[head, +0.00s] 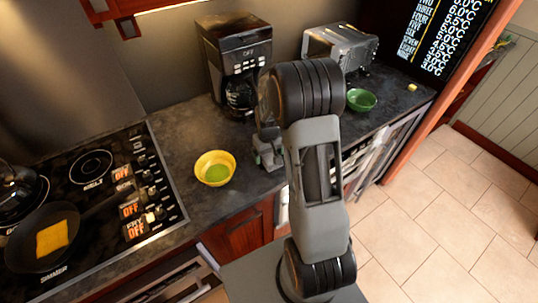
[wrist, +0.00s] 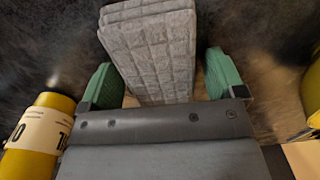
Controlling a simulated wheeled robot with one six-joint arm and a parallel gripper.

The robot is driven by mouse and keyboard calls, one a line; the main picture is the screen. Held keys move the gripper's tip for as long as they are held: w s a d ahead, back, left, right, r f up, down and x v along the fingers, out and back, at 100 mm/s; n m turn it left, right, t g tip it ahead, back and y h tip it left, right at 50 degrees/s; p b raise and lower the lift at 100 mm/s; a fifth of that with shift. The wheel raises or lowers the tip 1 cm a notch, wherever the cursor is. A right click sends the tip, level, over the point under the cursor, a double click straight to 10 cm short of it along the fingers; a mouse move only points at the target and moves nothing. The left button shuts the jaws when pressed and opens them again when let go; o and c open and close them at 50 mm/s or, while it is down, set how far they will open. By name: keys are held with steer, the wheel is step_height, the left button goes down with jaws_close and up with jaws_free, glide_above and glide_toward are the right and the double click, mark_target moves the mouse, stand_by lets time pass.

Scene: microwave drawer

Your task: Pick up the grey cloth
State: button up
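The grey cloth (wrist: 155,50), a folded, quilted block, lies on the dark counter in the wrist view. It stretches from the top edge down between the two green fingertips of my gripper (wrist: 165,80). The fingers are spread, one on each side of the cloth's near part. A gap shows between the cloth and the right finger; the left finger is close to the cloth, and I cannot tell if they touch. In the head view my gripper (head: 268,153) is low over the counter, partly hidden by my arm. The cloth cannot be made out there.
A yellow bowl (head: 215,168) stands left of my gripper. A coffee maker (head: 236,65) stands behind, a toaster (head: 342,45) and green bowl (head: 361,100) to the right. The stove (head: 100,200) is at left. A yellow labelled container (wrist: 40,130) is beside my gripper in the wrist view.

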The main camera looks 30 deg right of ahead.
steer(key=c, duration=0.8)
steer(key=shift+o, duration=0.2)
steer(key=shift+r, duration=0.15)
steer(key=shift+r, duration=0.25)
step_height(320, 180, up, 2)
steer(key=shift+w+r, duration=0.1)
steer(key=shift+r, duration=0.15)
steer(key=s+a+r+b, duration=0.3)
steer(key=s+a+r, duration=0.6)
steer(key=s+a, duration=0.1)
steer(key=shift+r+b, duration=0.35)
steer(key=shift+r, duration=0.05)
